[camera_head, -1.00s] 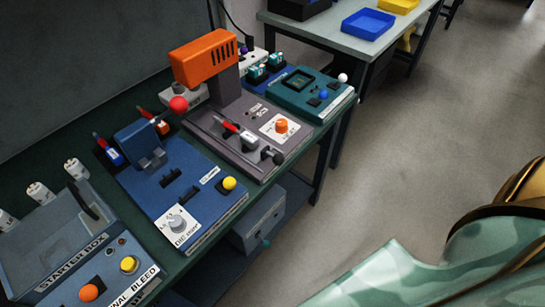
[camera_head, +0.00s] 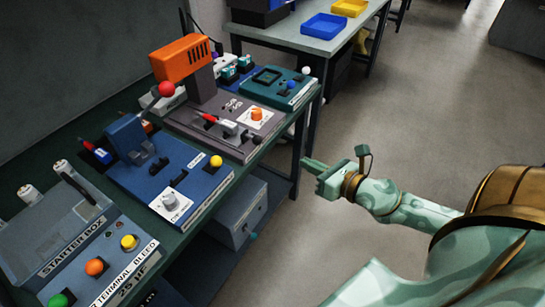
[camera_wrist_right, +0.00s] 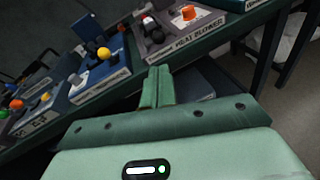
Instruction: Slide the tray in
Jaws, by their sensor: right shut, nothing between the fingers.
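The heat blower has an orange head (camera_head: 183,57) on a dark column and a grey base (camera_head: 190,125), with a red-and-white tube piece (camera_head: 220,124) lying across it. A dark knob (camera_head: 256,140) sticks out at its front edge. I cannot tell for certain which part is the tray. My right gripper (camera_head: 310,165) is shut and empty, out over the floor to the right of the bench edge. Its closed fingers (camera_wrist_right: 158,87) point toward the bench in the right wrist view. My left gripper is not in view.
A blue device (camera_head: 165,175) with a yellow button and a grey starter box (camera_head: 55,235) stand left of the blower. A teal device (camera_head: 278,88) stands beyond it. A grey cabinet (camera_head: 240,215) sits below the bench. The floor (camera_head: 330,235) right of the bench is clear.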

